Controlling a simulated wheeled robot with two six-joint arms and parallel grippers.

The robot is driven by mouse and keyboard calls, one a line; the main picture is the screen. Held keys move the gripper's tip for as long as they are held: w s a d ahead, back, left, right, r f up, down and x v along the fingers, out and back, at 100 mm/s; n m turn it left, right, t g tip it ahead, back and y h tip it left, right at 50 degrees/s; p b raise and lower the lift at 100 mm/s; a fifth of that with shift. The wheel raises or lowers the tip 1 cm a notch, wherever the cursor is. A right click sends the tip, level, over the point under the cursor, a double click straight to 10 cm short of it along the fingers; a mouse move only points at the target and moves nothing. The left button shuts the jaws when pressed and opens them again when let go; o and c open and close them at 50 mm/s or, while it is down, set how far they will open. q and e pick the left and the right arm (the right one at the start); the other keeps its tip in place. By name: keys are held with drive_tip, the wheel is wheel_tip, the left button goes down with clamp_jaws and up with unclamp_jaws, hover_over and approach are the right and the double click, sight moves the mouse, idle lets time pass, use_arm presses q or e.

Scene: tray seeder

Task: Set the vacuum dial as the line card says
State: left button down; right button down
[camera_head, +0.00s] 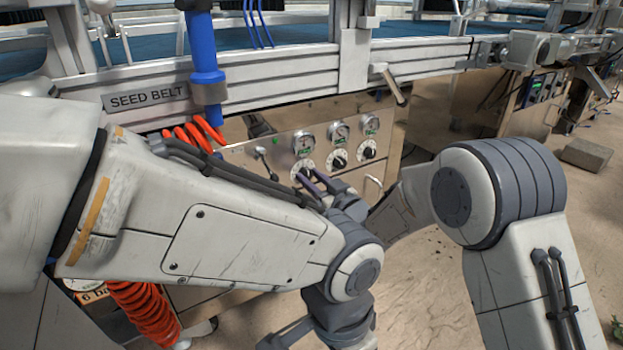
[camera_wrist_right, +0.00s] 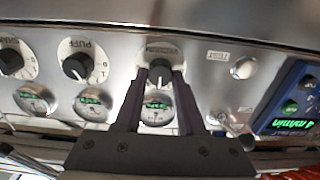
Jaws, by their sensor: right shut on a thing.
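The vacuum dial is the leftmost of three dials on the steel panel (camera_head: 280,150); its white face (camera_head: 297,168) shows beside my fingers. In the right wrist view, which looks upside down, its black knob (camera_wrist_right: 160,74) sits between the fingertips. My right gripper (camera_head: 312,183) is shut on this knob. A gauge with a green readout (camera_head: 303,143) is above the dial. My left gripper (camera_head: 318,338) hangs low, partly cut off by the bottom edge; its jaws are unclear. I cannot make out a line card.
Two more dials, middle (camera_head: 337,159) and right (camera_head: 367,151), sit close by. A small toggle lever (camera_head: 262,153) is left of the vacuum dial. The seed belt frame (camera_head: 270,65) overhangs the panel. Red coiled hoses (camera_head: 145,310) hang at left. My left arm crosses in front.

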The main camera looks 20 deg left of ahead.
drive_tip(key=shift+n, duration=0.4)
drive_tip(key=shift+s+f+n+b, duration=0.1)
drive_tip(key=shift+n+b, duration=0.2)
drive_tip(key=shift+n, duration=2.1)
drive_tip(key=c, duration=0.5)
unclamp_jaws()
drive_tip(key=shift+s+d+p, duration=0.2)
drive_tip(key=shift+d+p, duration=0.1)
drive_tip(key=p+v, duration=0.3)
drive_tip(key=v, duration=0.6)
drive_tip(key=shift+s+d+p, duration=0.25)
drive_tip(key=shift+p, duration=0.15)
